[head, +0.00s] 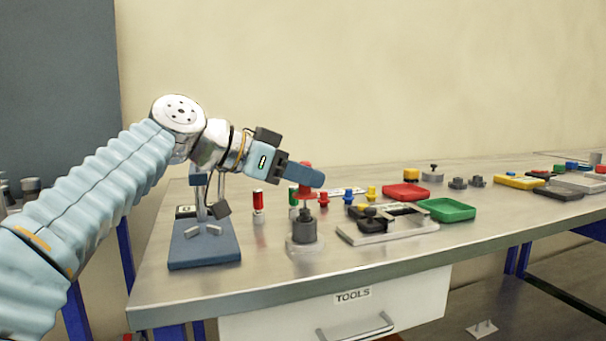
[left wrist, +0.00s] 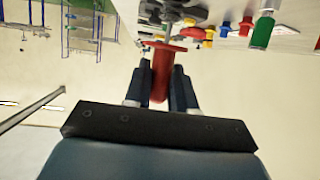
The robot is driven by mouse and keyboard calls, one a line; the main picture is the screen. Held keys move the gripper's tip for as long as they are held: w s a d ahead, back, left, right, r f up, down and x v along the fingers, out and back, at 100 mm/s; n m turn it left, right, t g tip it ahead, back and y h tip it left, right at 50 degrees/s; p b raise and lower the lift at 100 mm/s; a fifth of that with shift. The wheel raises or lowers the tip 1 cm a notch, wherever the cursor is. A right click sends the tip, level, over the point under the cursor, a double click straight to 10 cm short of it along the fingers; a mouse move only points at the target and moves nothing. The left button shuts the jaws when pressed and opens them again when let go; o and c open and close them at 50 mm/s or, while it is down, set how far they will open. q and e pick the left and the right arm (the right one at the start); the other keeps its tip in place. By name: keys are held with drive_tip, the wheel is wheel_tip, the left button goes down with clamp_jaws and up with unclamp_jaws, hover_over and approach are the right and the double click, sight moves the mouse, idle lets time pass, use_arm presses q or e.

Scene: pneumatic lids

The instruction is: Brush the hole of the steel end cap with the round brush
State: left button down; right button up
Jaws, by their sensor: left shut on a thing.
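My left gripper (head: 306,174) is shut on the red handle of the round brush (head: 306,190), and holds it upright with its head down. In the left wrist view the red handle (left wrist: 160,72) sits between the two dark fingers, with a grey stem beyond it. Below the brush stands a dark grey stepped round part (head: 304,229) on a pale base, which looks like the steel end cap. The brush's lower end is right above or at the top of this part; I cannot tell whether it is inside the hole. My right gripper is not in view.
A blue press-like stand (head: 204,250) is at the left. Red (head: 258,202) and green cylinders stand behind the cap. A grey fixture tray (head: 388,232), a red tray (head: 406,191) and a green tray (head: 447,210) are at the right. The bench front is clear.

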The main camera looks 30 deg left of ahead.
use_arm(q)
drive_tip(key=shift+f, duration=0.3)
drive_tip(key=shift+r+p, duration=0.85)
drive_tip(key=shift+r, duration=0.25)
drive_tip(key=shift+f+b, duration=1.1)
drive_tip(key=shift+b, duration=0.1)
drive_tip(key=shift+r, duration=0.15)
wheel_tip(320, 180, up, 5)
drive_tip(key=p, duration=0.5)
drive_tip(key=shift+r+p, duration=0.75)
drive_tip(key=shift+r, duration=0.2)
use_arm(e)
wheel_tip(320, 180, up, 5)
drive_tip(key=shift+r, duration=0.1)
use_arm(q)
drive_tip(key=shift+d, duration=0.1)
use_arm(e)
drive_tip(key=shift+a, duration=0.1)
